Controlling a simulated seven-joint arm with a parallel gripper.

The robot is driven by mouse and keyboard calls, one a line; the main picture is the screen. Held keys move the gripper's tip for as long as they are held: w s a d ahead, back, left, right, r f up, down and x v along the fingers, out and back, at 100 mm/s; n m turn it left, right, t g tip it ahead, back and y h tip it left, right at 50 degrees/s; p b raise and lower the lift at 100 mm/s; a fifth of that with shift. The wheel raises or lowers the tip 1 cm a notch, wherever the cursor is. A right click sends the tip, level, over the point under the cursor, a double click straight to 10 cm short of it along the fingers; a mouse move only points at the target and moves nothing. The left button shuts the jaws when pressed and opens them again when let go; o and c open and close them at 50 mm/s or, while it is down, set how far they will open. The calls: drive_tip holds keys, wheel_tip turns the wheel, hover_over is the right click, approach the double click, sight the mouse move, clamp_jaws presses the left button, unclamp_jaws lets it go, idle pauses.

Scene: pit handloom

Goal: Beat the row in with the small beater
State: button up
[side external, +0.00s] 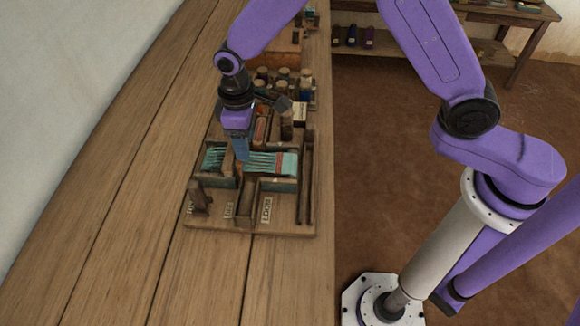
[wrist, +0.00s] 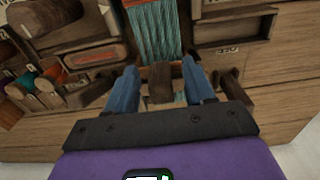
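A small loom set in a wooden tray (side external: 222,220) carries teal warp threads (side external: 262,162), with a red-brown band across them toward the right. The threads also show at the top of the wrist view (wrist: 153,32). My gripper (side external: 241,152) points down over the threads, left of the band. In the wrist view my gripper (wrist: 161,88) has its two blue fingers apart, with a dark brown wooden block (wrist: 161,84) between them. Gaps show on both sides of the block. It may be the small beater; I cannot tell for sure. Teal threads show just below it.
The tray has several walled compartments, some labelled. Spools and jars (side external: 285,82) crowd the bench behind it; coloured spools show left in the wrist view (wrist: 45,85). The bench (side external: 120,180) is clear on the left. A shelf (side external: 480,15) stands across the floor.

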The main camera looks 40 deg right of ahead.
drive_tip(key=shift+r, duration=0.1)
drive_tip(key=shift+r, duration=3.2)
drive_tip(key=shift+s+d+r, duration=0.1)
drive_tip(key=shift+s+r, duration=0.05)
drive_tip(key=shift+s, duration=0.05)
drive_tip(key=s+d+r+n, duration=0.1)
drive_tip(key=s+d+r, duration=0.2)
drive_tip(key=s+d, duration=0.7)
drive_tip(key=s+d+r+n, duration=0.2)
drive_tip(key=s+d, duration=0.9)
drive_tip(key=s, duration=0.6)
drive_tip(key=shift+s+d+r+n, duration=0.25)
drive_tip(key=shift+d+r+n, duration=0.05)
drive_tip(key=shift+r, duration=0.1)
